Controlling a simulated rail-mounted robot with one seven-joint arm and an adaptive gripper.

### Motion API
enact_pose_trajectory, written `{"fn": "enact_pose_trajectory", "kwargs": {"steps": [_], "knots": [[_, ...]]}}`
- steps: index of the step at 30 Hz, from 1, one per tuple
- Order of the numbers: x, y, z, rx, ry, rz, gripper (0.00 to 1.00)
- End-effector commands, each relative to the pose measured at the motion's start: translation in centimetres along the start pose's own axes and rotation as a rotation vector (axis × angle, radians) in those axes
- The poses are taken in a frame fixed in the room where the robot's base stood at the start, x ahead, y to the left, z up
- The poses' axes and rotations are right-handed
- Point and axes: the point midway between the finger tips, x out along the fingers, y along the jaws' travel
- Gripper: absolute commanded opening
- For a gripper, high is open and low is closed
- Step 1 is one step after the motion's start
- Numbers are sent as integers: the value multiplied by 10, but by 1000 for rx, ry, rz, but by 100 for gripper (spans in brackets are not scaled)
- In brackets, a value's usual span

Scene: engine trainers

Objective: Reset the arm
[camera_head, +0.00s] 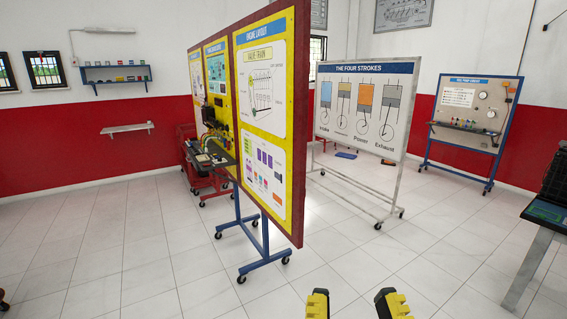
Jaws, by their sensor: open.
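My gripper (356,305) shows at the bottom edge of the head view, right of centre. Its two yellow and black fingertips stand apart, with only bare floor between them. The gripper is open and empty. The rest of my arm is outside the picture. The fingertips touch nothing that I can see.
A yellow engine layout board (263,115) on blue wheeled legs stands ahead. Behind it are a four strokes board (364,72) on a grey wheeled frame and a blue-framed board (472,120). A table (545,222) is at the right edge.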

Motion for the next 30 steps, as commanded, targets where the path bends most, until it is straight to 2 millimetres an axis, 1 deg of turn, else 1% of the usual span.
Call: {"fn": "enact_pose_trajectory", "kwargs": {"steps": [1,5,6,11,12,14,15,18,21,23,25,30], "knots": [[12,0,-33,0,1,0,48],[32,0,-85,2,1,1,48],[38,0,-102,2,1,1,48],[63,0,-167,4,1,1,48],[69,0,-183,5,1,1,48],[78,0,-207,6,1,1,48],[84,0,-224,6,1,1,48],[98,0,-258,7,0,1,48],[106,0,-280,8,-1,1,48],[108,0,-286,9,-1,1,48],[109,0,-288,9,-1,1,48],[108,0,-285,9,0,1,48]]}}
